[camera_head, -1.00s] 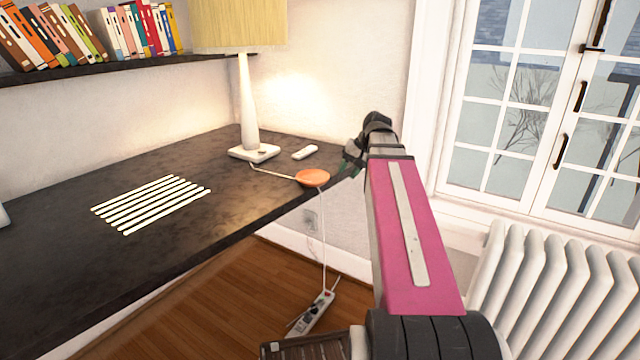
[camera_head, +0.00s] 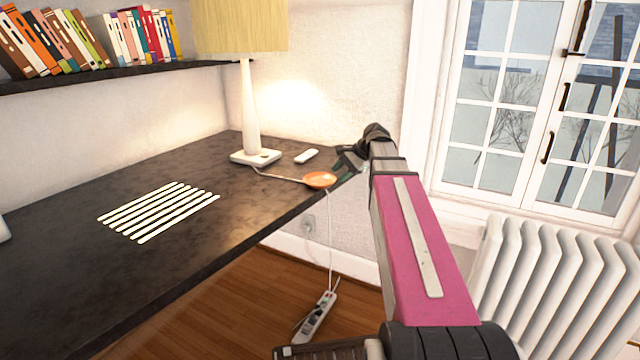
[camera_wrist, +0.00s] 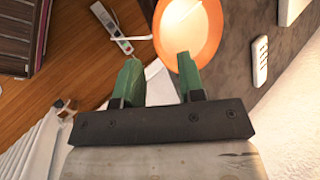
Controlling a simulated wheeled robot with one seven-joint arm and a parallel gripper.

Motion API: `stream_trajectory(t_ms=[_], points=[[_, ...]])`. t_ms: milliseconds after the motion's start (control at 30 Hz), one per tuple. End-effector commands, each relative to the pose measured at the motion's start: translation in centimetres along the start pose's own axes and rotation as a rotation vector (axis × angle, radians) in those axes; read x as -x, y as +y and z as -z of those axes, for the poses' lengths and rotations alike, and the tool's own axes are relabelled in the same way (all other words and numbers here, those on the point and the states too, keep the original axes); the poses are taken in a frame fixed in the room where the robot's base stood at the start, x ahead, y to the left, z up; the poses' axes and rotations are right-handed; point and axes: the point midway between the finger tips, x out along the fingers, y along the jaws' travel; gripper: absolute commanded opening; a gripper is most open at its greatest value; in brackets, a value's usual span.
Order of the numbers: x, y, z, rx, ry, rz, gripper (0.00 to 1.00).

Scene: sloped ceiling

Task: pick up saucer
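The saucer (camera_head: 320,180) is small, round and orange, and lies at the right corner of the dark desk. In the wrist view the saucer (camera_wrist: 207,48) shows large at the top, with a bright pale patch in its middle. My gripper (camera_head: 343,168) is just right of the saucer in the head view. In the wrist view my gripper (camera_wrist: 158,62) has its two green fingers apart with nothing between them. The right fingertip overlaps the saucer's near rim in the picture; I cannot tell whether it touches.
A lamp (camera_head: 251,110) and a white remote (camera_head: 306,156) stand behind the saucer on the desk (camera_head: 190,262). A cord runs past the saucer to a power strip (camera_head: 318,318) on the floor. A white radiator (camera_head: 545,285) stands at right.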

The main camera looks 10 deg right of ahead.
Motion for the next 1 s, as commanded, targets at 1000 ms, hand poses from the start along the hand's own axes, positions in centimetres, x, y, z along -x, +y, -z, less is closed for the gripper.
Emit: stream_trajectory(t_ms=[1000], points=[[-5.5,0.2,0.5,0.000,0.001,-0.001,0.00]])
